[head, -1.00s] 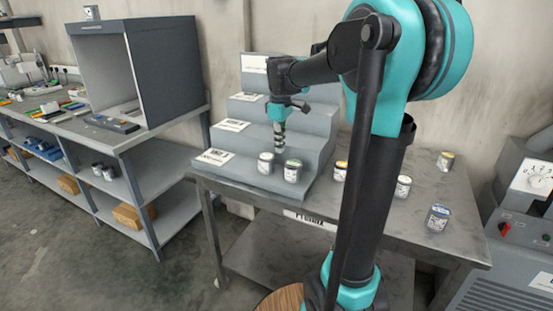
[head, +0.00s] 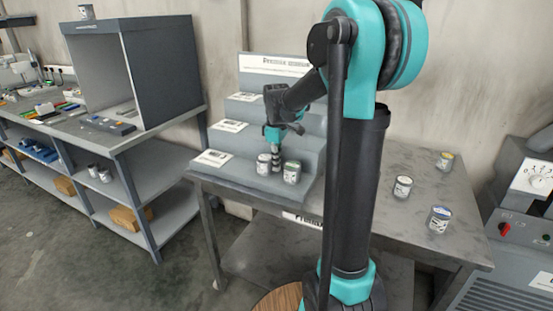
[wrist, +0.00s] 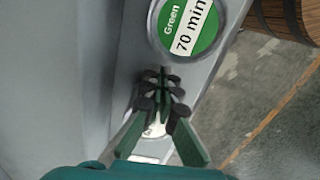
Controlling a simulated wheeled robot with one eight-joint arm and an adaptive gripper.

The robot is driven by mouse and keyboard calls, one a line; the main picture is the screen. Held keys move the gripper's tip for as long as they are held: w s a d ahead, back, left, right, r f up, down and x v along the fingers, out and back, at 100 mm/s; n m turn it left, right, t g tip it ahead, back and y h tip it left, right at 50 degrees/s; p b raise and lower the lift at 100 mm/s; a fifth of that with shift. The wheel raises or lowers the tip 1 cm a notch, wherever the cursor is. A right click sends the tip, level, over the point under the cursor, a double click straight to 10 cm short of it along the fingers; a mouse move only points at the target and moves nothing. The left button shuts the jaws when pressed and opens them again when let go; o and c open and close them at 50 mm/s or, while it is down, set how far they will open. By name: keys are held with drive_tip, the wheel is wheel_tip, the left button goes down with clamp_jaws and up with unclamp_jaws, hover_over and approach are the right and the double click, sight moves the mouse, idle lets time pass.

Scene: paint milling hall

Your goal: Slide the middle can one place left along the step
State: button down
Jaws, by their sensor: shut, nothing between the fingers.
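On the lowest step of the grey stepped stand (head: 240,172) stand two upright cans side by side. The left one is a white-lidded can (head: 263,164); the right one is a green-lidded can (head: 292,172). The wrist view shows the green lid (wrist: 188,28), marked "Green 70 min", and part of a pale can (wrist: 155,129) behind the fingers. My gripper (head: 276,157) is shut and empty, low at the two cans; it also shows in the wrist view (wrist: 163,85). I cannot tell whether it touches either can.
The table right of my arm holds a white can (head: 402,187), a blue-labelled can (head: 438,219) and a yellow-lidded can (head: 444,161). Paper labels (head: 212,158) lie on the steps' left ends. A shelved bench with a dark booth (head: 160,70) stands at the left.

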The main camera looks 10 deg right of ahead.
drive_tip(key=shift+a, duration=0.1)
drive_tip(key=w+a, duration=0.1)
drive_tip(key=a, duration=0.1)
drive_tip(key=w+a, duration=0.2)
drive_tip(key=a, duration=0.1)
drive_tip(key=w+a, duration=0.2)
drive_tip(key=a, duration=0.1)
drive_tip(key=shift+w+a, duration=0.1)
drive_tip(key=shift+w, duration=0.1)
